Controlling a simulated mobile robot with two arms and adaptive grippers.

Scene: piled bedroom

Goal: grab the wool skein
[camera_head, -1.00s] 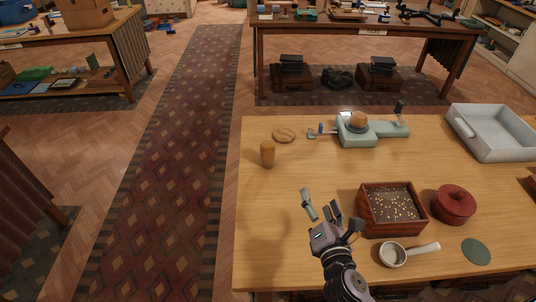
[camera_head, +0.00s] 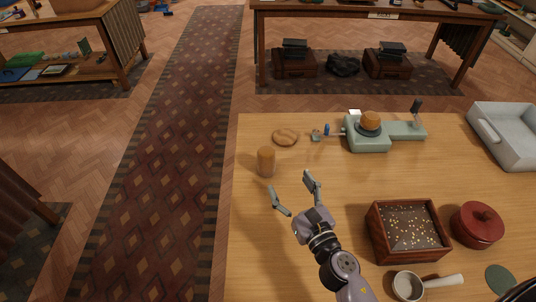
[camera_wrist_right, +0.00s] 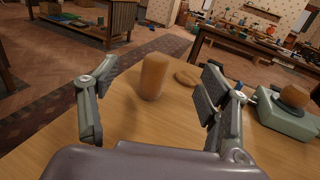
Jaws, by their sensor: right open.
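An upright tan-brown cylinder (camera_head: 266,162) stands near the table's left edge. A flat, looped tan item (camera_head: 286,137) lies just behind it. Either could be the wool skein; I cannot tell which. My right gripper (camera_head: 291,183) is open and empty over the table, in front of the cylinder and apart from it. In the right wrist view the cylinder (camera_wrist_right: 153,76) shows between the spread fingers, farther ahead. There the looped item (camera_wrist_right: 187,77) lies beyond it to the right, partly beside the right finger. My left gripper is not in view.
A green winder-like device (camera_head: 368,138) with an orange-brown ball stands at the back. A wooden seed box (camera_head: 376,238), red lidded pot (camera_head: 477,226), handled cup (camera_head: 408,287) and grey tray (camera_head: 508,140) are to the right.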

